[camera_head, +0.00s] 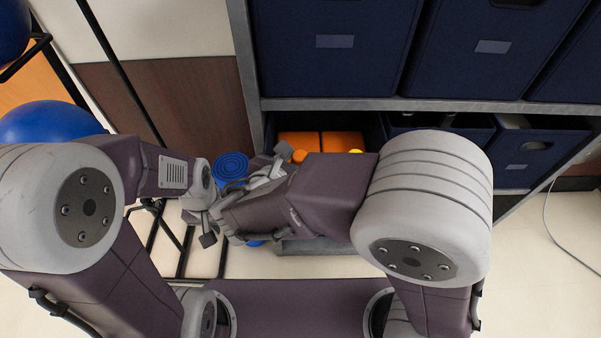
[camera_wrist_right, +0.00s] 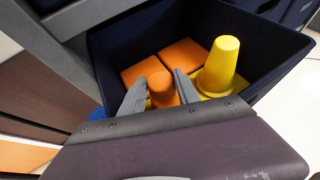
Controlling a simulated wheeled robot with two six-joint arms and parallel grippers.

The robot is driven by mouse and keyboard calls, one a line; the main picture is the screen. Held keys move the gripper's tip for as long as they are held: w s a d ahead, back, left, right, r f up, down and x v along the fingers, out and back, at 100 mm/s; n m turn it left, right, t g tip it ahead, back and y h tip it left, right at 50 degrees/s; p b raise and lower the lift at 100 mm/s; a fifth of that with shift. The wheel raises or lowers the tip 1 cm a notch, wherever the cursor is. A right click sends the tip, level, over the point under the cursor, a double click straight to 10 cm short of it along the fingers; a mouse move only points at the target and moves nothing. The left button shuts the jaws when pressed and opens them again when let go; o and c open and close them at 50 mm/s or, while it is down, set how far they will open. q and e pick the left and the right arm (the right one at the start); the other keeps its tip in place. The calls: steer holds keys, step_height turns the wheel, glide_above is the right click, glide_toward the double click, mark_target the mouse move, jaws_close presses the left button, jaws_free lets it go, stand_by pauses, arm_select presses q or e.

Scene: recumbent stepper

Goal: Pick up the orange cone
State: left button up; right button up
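The orange cone (camera_wrist_right: 162,90) stands upright in a dark blue fabric bin (camera_wrist_right: 118,48), its rounded top showing between my right gripper's two fingers (camera_wrist_right: 160,93) in the right wrist view. The fingers are apart, one on each side of the cone; I cannot tell if they touch it. The lower part of the cone is hidden by my wrist. In the head view, the cone's top (camera_head: 299,156) shows just right of my right gripper (camera_head: 273,172).
A yellow cone (camera_wrist_right: 221,62) stands right of the orange one on a yellow base. Orange blocks (camera_wrist_right: 183,53) lie behind them. Bin walls and a grey shelf frame (camera_head: 330,104) enclose the spot. A blue rolled mat (camera_head: 231,166) and a blue ball (camera_head: 50,122) are to the left.

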jaws_close()
step_height(320, 180, up, 9)
steer(key=p, duration=0.4)
steer(key=shift+r, duration=0.55)
